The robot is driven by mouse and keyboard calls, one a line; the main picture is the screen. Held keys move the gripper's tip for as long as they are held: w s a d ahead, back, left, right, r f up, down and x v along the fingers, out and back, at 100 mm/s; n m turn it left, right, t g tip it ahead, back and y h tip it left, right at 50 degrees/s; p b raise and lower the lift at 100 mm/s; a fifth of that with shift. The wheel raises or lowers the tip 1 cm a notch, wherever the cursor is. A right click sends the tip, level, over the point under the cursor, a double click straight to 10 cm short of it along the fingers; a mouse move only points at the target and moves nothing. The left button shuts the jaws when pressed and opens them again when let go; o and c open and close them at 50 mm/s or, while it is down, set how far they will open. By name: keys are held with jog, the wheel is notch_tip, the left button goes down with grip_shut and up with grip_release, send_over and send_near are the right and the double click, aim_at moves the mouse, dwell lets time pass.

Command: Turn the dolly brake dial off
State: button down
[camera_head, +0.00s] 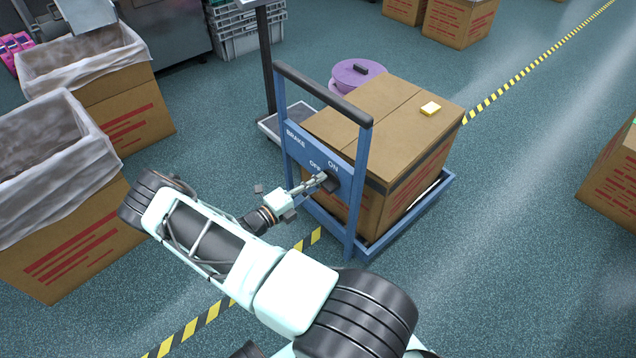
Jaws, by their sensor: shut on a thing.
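The blue dolly (436,197) stands in the middle with a large cardboard box on it. Its upright panel (307,153) carries the words BRAKE, OFF and ON. The dark brake dial (329,182) sits on this panel, just below the ON mark. My gripper (322,182) reaches the panel from the lower left and is shut on the dial. The fingertips cover part of the dial, so its exact pointing is hard to tell.
A purple reel (357,73) stands behind. Lined boxes (80,250) crowd the left. The dolly's handle bar (322,92) rises above the panel. Open floor lies to the right.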

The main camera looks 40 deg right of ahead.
jog(key=shift+f, duration=0.1)
dwell(0.5)
jog(key=c, duration=2)
grip_release()
jog(key=shift+o, duration=0.2)
jog(key=s+a, duration=0.1)
jog(key=a, duration=1.1)
